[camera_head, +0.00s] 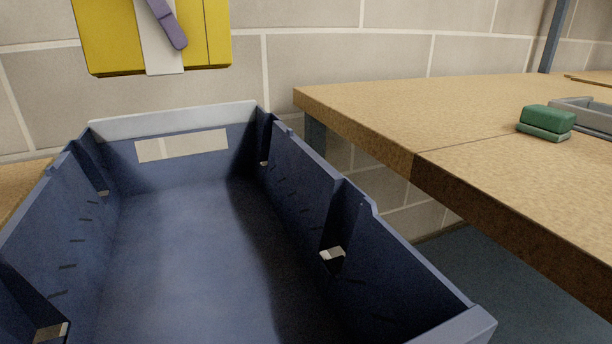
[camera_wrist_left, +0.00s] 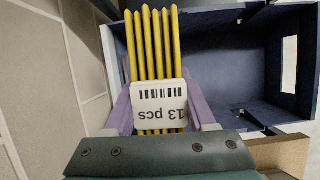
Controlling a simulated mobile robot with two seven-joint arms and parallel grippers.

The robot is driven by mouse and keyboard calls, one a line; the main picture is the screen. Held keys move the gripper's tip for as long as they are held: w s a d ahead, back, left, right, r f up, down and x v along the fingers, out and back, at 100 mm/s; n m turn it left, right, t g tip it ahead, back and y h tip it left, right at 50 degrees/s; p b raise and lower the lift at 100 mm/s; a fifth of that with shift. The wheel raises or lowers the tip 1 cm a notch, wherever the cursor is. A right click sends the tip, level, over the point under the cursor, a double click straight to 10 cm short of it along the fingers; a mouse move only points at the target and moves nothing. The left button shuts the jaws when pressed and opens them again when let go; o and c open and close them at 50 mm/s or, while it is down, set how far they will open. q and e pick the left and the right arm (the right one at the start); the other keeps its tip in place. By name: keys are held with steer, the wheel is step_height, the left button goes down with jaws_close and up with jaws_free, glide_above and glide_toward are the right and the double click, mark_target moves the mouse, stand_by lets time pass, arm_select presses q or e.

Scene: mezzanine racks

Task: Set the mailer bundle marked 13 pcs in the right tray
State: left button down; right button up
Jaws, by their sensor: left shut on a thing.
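The mailer bundle (camera_head: 205,35) is yellow with a white band and hangs above the far end of a deep blue tray (camera_head: 175,122). In the left wrist view the bundle (camera_wrist_left: 151,50) shows as several yellow edges, with a white label reading "13 pcs" and a barcode. My left gripper (camera_head: 168,24) has purple fingers and is shut on the bundle across its band. The tray below looks empty, with a pale blank panel on its far inner wall. It also shows behind the bundle in the left wrist view (camera_wrist_left: 228,22). My right gripper is not in view.
A wooden table (camera_head: 500,105) stands right of the blue tray. It carries a green block-like item (camera_head: 546,121) and a grey tray (camera_head: 592,112), cut off by the picture edge. A block wall (camera_head: 330,50) rises close behind.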

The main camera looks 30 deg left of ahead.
arm_select(q)
steer(key=shift+a+f+b, duration=0.15)
steer(key=shift+f+b, duration=3.1)
steer(key=shift+f, duration=6.85)
steer(key=shift+c, duration=1.1)
jaws_free()
steer(key=shift+r, duration=0.1)
steer(key=p+v, duration=0.3)
steer(key=v, duration=0.9)
steer(key=shift+w, duration=0.1)
